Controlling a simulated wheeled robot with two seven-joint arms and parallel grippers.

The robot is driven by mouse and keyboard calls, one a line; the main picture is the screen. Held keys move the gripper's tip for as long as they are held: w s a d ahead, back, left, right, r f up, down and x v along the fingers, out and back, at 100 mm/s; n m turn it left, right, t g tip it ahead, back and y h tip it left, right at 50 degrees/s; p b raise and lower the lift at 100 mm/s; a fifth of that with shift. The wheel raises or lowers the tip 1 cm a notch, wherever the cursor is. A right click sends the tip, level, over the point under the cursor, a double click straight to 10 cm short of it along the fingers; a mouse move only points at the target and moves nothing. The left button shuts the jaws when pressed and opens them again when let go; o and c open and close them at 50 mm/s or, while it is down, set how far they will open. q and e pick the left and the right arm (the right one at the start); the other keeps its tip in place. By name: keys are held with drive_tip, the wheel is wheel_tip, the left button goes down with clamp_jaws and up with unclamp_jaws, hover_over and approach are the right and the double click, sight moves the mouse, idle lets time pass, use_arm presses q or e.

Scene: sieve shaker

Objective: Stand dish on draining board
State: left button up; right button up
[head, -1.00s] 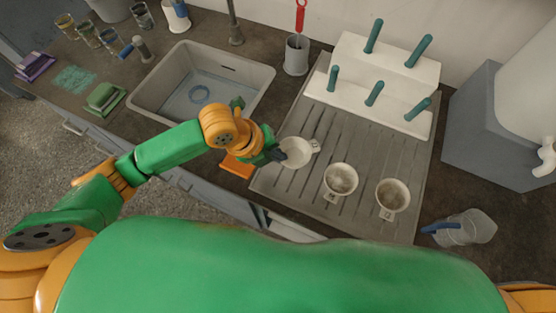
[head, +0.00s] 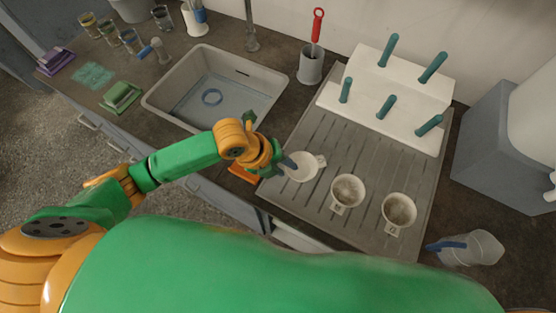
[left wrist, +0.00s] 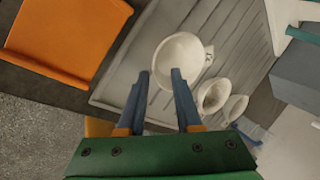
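A white dish (head: 302,167), round with a small tab on its rim, sits at the front left of the grey ridged draining board (head: 330,228). It also shows in the left wrist view (left wrist: 184,50). My left gripper (head: 287,164) is at the dish's left side. In the left wrist view, its two blue-grey fingers (left wrist: 161,72) are apart, with the tips at the dish's near rim; the right finger overlaps the dish in the picture. Whether they touch it I cannot tell. Two similar dishes with greyish insides, a middle one (head: 348,189) and a right one (head: 399,208), stand on the board. My right gripper is not in view.
The sink (head: 163,97) is to the left. An orange flat object (left wrist: 65,38) lies beside the board's front left. A clear jug (head: 478,249) stands at the right.

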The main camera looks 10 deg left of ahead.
use_arm(q)
drive_tip(key=v, duration=1.1)
drive_tip(key=shift+p, duration=0.35)
